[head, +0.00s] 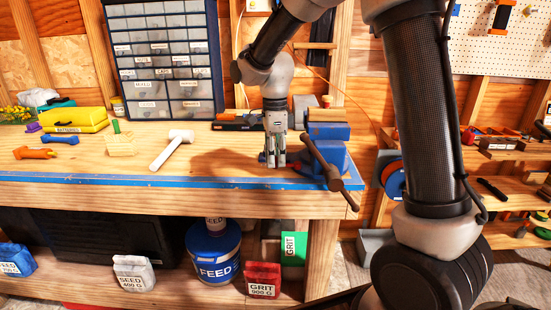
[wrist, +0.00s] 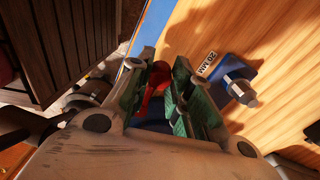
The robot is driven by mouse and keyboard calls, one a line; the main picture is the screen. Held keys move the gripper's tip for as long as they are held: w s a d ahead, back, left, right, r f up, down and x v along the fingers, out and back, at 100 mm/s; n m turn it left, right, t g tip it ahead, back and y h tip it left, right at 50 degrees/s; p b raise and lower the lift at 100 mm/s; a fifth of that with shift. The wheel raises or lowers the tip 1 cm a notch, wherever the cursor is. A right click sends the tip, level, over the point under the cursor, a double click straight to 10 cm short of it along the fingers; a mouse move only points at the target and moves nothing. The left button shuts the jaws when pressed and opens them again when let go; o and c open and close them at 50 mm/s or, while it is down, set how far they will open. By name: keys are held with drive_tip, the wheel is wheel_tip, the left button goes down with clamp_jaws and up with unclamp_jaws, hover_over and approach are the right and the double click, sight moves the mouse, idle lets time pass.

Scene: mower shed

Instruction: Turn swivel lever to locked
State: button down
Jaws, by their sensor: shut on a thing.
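A blue bench vise (head: 328,152) with a brown handle bar (head: 330,165) stands at the right end of the workbench. My gripper (head: 273,163) points down close to the bench top, just left of the vise. In the wrist view my gripper's green-padded fingers (wrist: 170,78) are closed around a red lever (wrist: 154,82), whose upper part shows between them. Its lower part and pivot are hidden by the fingers and gripper body. I cannot read a locked mark or tell the lever's exact angle.
The blue-edged workbench (head: 200,179) holds a white mallet (head: 172,149) and a yellow case (head: 76,119) to the left. A blue block labelled 20 MM (wrist: 235,68) lies near the fingers in the wrist view. A drawer cabinet (head: 168,55) stands behind.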

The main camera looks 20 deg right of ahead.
drive_tip(key=shift+w+d+m, duration=0.1)
drive_tip(key=shift+w+m, duration=0.1)
drive_tip(key=shift+m, duration=0.1)
drive_tip(key=c, duration=1.3)
unclamp_jaws()
drive_tip(key=shift+o, duration=0.2)
wheel_tip(320, 180, up, 12)
drive_tip(key=shift+w, duration=0.25)
